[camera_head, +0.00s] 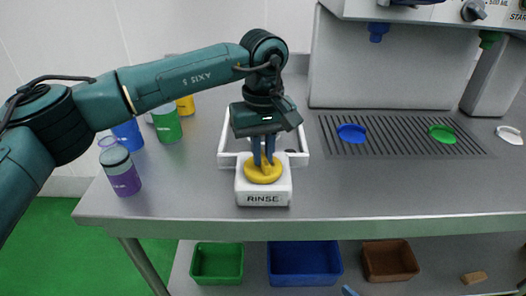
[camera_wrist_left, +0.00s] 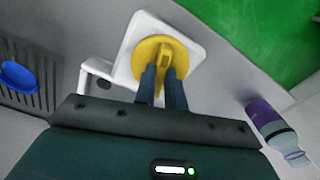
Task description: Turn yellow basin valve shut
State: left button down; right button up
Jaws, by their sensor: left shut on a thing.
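The yellow basin valve (camera_head: 262,172) is a round knob with a raised grip bar, on top of a white block labelled RINSE (camera_head: 263,193) near the table's front edge. My left gripper (camera_head: 263,157) points down from above, its blue fingers shut on the valve's raised bar. In the left wrist view the yellow valve (camera_wrist_left: 158,48) lies just past the fingertips (camera_wrist_left: 161,82), with the bar between them. The white basin (camera_head: 225,146) stands right behind the block, partly hidden by my gripper. My right gripper is not in view.
A purple-labelled bottle (camera_head: 121,172) and blue and green containers (camera_head: 167,124) stand to the left. A dispensing machine (camera_head: 400,70) stands at the back right, with a blue disc (camera_head: 351,133) and green disc (camera_head: 442,134) on its grate. Bins (camera_head: 303,262) sit on the lower shelf.

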aim_at(263, 156)
pick_arm(q)
jog(key=shift+m, duration=1.6)
jog(key=c, duration=1.5)
grip_release()
jog(key=shift+o, duration=0.2)
notch_tip(263, 156, up, 13)
jog(key=shift+r, duration=0.1)
